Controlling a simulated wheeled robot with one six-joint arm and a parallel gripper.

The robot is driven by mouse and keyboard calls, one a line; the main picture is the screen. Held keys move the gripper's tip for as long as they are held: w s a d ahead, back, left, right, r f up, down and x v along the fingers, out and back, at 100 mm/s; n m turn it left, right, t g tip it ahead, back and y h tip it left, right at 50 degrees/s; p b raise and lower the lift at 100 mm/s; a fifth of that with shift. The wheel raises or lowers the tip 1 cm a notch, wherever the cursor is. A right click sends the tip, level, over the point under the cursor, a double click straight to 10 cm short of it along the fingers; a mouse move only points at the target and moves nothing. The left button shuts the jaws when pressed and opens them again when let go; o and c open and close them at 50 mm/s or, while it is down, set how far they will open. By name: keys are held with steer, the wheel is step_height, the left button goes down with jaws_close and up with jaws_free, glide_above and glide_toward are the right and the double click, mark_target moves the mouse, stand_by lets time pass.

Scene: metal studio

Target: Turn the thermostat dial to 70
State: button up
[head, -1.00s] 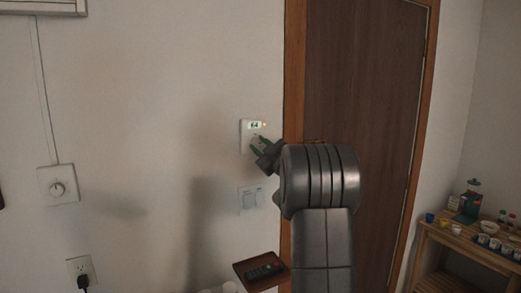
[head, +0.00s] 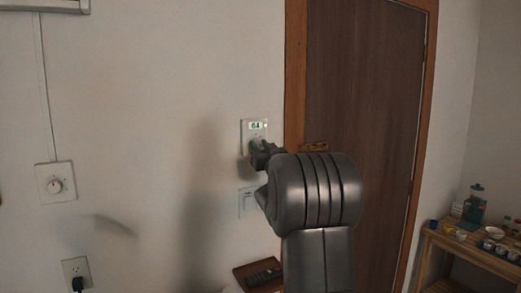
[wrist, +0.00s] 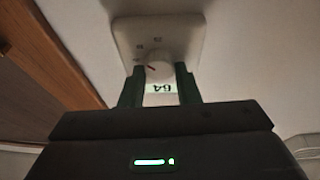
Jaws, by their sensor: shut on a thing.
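The thermostat is a pale plate (head: 247,128) on the wall left of the door, with a lit display (head: 257,126) reading 64. In the wrist view the plate (wrist: 185,38) appears upside down, with its round white dial (wrist: 158,71) bearing a reddish mark and the display (wrist: 161,88) reading 64. My gripper (wrist: 159,74) is shut on the dial, one dark green finger on each side. In the head view my gripper (head: 258,149) covers the dial and the lower part of the plate.
A light switch (head: 247,203) is just below the thermostat. A door (head: 360,90) with a handle (head: 315,147) stands close at right. A small tray with a remote (head: 263,273) is below. Another wall knob (head: 55,186) and an outlet (head: 77,272) are far left.

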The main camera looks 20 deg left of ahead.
stand_by(0.4)
steer(key=o, duration=1)
steer(key=b+v, duration=0.4)
steer(key=v, duration=0.9)
steer(key=shift+s+d+f, duration=0.15)
steer(key=shift+s+d, duration=0.1)
steer(key=shift+s, duration=0.05)
steer(key=p+x, duration=0.4)
steer(key=x, duration=1)
steer(key=shift+s+d, duration=0.1)
